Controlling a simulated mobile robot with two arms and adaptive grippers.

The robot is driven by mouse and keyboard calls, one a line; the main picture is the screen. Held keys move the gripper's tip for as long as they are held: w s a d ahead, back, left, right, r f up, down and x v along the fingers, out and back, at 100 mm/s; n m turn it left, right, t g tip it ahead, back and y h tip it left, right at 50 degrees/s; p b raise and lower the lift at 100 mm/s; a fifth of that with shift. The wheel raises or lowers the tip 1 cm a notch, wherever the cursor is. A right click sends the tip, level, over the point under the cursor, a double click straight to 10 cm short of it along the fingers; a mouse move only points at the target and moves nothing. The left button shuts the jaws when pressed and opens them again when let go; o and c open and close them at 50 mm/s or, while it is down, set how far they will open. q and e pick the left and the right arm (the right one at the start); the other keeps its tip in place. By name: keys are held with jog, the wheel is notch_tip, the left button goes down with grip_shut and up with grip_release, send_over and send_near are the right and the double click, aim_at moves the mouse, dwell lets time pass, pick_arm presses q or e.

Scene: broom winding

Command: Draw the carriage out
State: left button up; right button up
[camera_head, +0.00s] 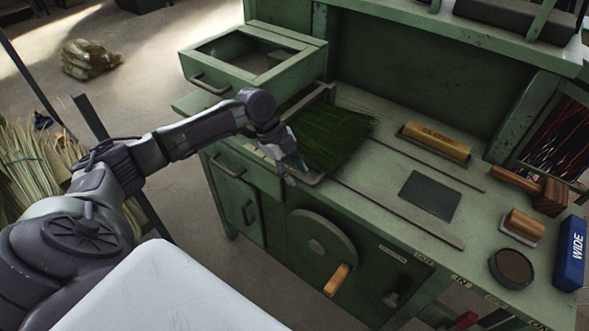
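A carriage with a pale metal frame (318,97) sits at the left end of the green bench top, and dark green bristles (335,137) fan out over it to the right. A pale bar like a handle (314,180) shows at its front, by the bench's front edge. My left gripper (294,168) points down at this bar, at or very close to it. Its fingers are small and partly overlap the bar, so I cannot tell whether they are closed on it. My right gripper is not in view.
Two dark rails (400,207) run along the bench top. A yellow-topped block (436,141), a dark plate (429,195), a round dish (511,268) and a blue box (570,252) lie to the right. An open drawer (255,60) stands behind my arm. A crank wheel (322,245) is below.

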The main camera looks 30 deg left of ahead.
pick_arm(q)
grip_shut()
jog(key=shift+d, duration=0.1)
jog(key=shift+d, duration=0.25)
jog(key=d+p, duration=0.2)
jog(key=d, duration=0.3)
jog(key=s+d+p, duration=0.1)
jog(key=d, duration=0.4)
jog(key=d+p, duration=0.2)
jog(key=d, duration=0.4)
jog(key=shift+s+r+p, duration=0.15)
jog(key=shift+r+p, duration=0.1)
jog(key=shift+p, duration=0.1)
jog(key=d, duration=0.6)
jog(key=s+d+p, duration=0.1)
jog(key=d, duration=0.5)
jog(key=d+p, duration=0.1)
jog(key=d, duration=0.4)
jog(key=shift+s+d+f, duration=0.15)
jog(key=shift+d, duration=0.25)
jog(key=shift+s+d, duration=0.1)
jog(key=shift+d, duration=0.3)
